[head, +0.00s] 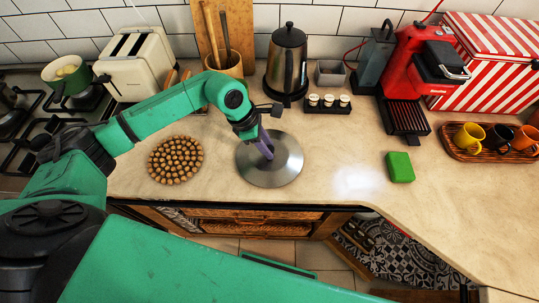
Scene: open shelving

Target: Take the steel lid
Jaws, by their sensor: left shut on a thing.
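The steel lid (285,160) is a round, shiny grey disc in the middle of the head view, over the counter near its front edge. My left gripper (266,150) is above the lid's centre, pointing down, and is shut on the lid at its middle. The gripper and its purple part hide the lid's handle. I cannot tell whether the lid rests on the counter or is slightly raised. My right gripper is not in view.
A round trivet (175,160) lies left of the lid. A green sponge (400,167) lies to the right. A kettle (287,62), spice jars (328,101), a toaster (137,65), a red coffee machine (415,65) and a cup tray (465,155) stand behind. Counter between lid and sponge is clear.

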